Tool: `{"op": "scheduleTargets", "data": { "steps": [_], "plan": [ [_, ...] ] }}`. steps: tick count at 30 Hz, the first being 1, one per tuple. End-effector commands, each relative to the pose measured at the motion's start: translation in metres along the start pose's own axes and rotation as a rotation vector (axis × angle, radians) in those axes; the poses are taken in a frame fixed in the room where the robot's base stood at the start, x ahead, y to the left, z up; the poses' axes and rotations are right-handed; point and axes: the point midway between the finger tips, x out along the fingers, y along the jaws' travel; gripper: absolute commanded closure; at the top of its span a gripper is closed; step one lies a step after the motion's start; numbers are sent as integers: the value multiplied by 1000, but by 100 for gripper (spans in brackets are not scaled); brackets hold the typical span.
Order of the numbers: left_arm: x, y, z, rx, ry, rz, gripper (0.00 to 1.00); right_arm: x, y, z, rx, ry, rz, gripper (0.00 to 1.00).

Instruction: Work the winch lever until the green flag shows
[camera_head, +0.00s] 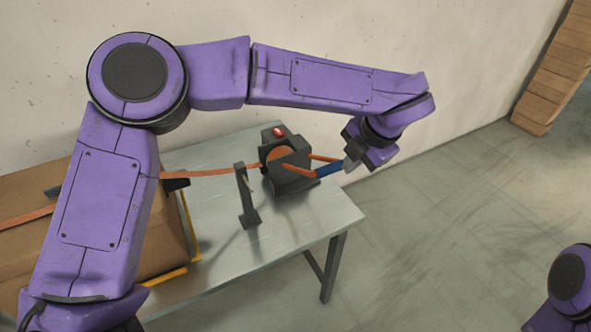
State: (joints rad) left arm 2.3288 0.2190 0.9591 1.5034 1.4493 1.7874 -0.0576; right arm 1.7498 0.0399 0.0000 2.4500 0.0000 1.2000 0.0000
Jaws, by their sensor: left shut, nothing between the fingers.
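The winch (283,178), a dark grey housing with an orange drum, sits on the metal table. Its lever has two orange side arms and a blue grip (328,171), and reaches out to the right. A small red marker (278,132) shows on top of the winch; no green shows. My left gripper (350,164) is shut and empty, with its fingertips at the right end of the blue grip. I cannot tell whether they touch it. My right gripper is out of view.
An orange strap (210,172) runs left from the winch past a dark post (246,198) to a large brown box (165,240). The metal table (310,222) is bare at its front right. Stacked wood (553,75) stands at the far right; the floor between is clear.

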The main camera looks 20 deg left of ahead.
Motion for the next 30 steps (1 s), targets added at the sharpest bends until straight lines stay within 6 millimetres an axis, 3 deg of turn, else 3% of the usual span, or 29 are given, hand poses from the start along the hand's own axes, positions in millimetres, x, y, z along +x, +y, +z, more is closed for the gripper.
{"op": "scheduleTargets", "data": {
  "steps": [1,3,6,10,13,16,25,30],
  "plan": [
    [-3,26,6,-137,38,-36,100,-5,0,-2,0,0,0,34],
    [-7,59,10,-378,107,-106,100,-8,1,-4,0,0,0,34],
    [-19,100,12,-738,205,-218,100,-11,1,-5,0,0,0,34],
    [-44,133,13,-1121,317,-362,100,-12,1,-5,0,0,0,34],
    [-63,138,13,-1308,404,-447,100,-11,1,-5,0,0,0,34],
    [-66,132,11,-1363,451,-452,100,-11,1,-5,0,0,0,34],
    [-64,132,11,-1369,450,-448,100,-11,1,-5,0,0,0,34],
    [-48,122,10,-1363,451,-446,100,-5,0,-2,0,0,0,34]
  ]
}}
